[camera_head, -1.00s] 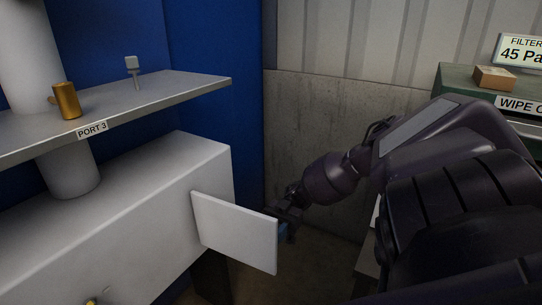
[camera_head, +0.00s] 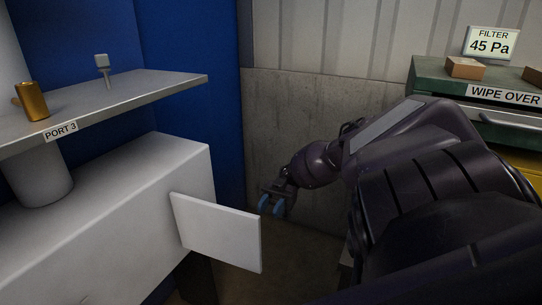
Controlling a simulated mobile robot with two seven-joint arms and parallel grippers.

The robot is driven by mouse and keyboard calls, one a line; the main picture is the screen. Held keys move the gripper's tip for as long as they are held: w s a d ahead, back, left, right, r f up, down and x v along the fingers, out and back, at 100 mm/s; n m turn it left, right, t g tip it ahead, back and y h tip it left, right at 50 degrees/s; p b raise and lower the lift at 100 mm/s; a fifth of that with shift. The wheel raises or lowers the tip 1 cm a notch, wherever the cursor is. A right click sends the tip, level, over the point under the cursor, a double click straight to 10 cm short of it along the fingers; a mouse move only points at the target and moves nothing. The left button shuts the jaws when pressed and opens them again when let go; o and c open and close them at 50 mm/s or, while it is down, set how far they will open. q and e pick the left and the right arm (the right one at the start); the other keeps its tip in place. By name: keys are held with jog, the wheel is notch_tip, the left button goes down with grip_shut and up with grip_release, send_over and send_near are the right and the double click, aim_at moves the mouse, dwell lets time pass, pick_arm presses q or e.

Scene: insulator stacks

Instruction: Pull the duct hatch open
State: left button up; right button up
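The duct hatch (camera_head: 217,231) is a flat white panel standing out from the front of the white duct (camera_head: 100,225) at its right end. It is swung open at an angle, with its left edge at the duct. My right gripper (camera_head: 271,206) has two blue-tipped fingers, set apart with nothing between them. It is just to the right of the hatch's free edge and appears clear of it. The opening behind the hatch is hidden from this view. My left gripper is not in view.
A grey shelf (camera_head: 120,100) labelled PORT 3 above the duct holds a brass cylinder (camera_head: 32,101) and a small grey T-shaped piece (camera_head: 102,66). A green cabinet (camera_head: 428,76) with a box (camera_head: 465,68) stands at right. A concrete wall (camera_head: 290,120) is behind my gripper.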

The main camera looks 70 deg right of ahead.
jog(key=shift+s+d, duration=0.15)
jog(key=shift+d, duration=0.6)
jog(key=shift+r, duration=0.1)
